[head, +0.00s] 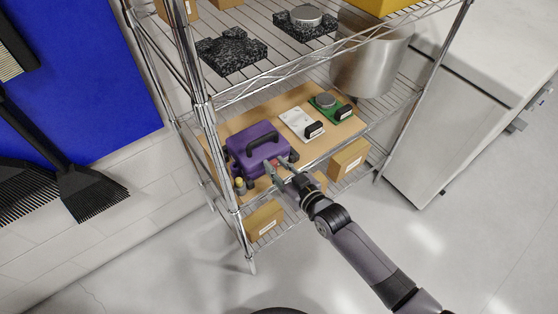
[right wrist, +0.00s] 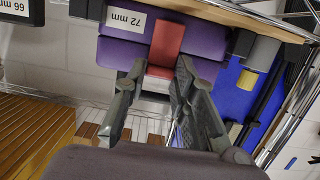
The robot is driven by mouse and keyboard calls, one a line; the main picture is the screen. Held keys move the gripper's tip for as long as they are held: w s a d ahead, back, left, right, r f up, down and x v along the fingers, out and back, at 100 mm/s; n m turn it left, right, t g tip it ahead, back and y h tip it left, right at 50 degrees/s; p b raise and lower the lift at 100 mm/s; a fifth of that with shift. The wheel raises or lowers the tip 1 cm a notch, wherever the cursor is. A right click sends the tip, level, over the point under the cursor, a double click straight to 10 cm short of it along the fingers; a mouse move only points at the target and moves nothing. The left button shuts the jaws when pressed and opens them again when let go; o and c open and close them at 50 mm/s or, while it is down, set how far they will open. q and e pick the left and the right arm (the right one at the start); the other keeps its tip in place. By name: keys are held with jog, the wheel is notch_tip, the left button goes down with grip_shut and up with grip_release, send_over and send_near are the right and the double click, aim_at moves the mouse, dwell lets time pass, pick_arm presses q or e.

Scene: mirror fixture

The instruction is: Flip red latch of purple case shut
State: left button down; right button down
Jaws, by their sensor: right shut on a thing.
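The purple case (head: 252,150) with a dark handle stands on the wooden board (head: 345,132) of the middle shelf in the head view. In the right wrist view the case (right wrist: 204,45) fills the top, with a white "72 mm" label. Its red latch (right wrist: 168,40) runs down the case front, and its end lies between my fingertips. My right gripper (head: 283,174) is at the case's front; in the wrist view its fingers (right wrist: 159,70) are shut on the red latch. In the head view the fingers partly hide the latch. My left gripper is not in view.
A white device (head: 297,121) and a green scale-like device (head: 326,103) stand right of the case. A small yellow-topped cylinder (head: 240,184) is by its left front. Cardboard boxes (head: 348,158) sit on the shelf below. Metal posts (head: 205,115) flank the shelf. The floor in front is clear.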

dwell(0.3)
jog(key=c, duration=1.3)
grip_release()
jog(key=v, duration=1.2)
jog(key=shift+a+r, duration=0.1)
jog(key=shift+r, duration=0.05)
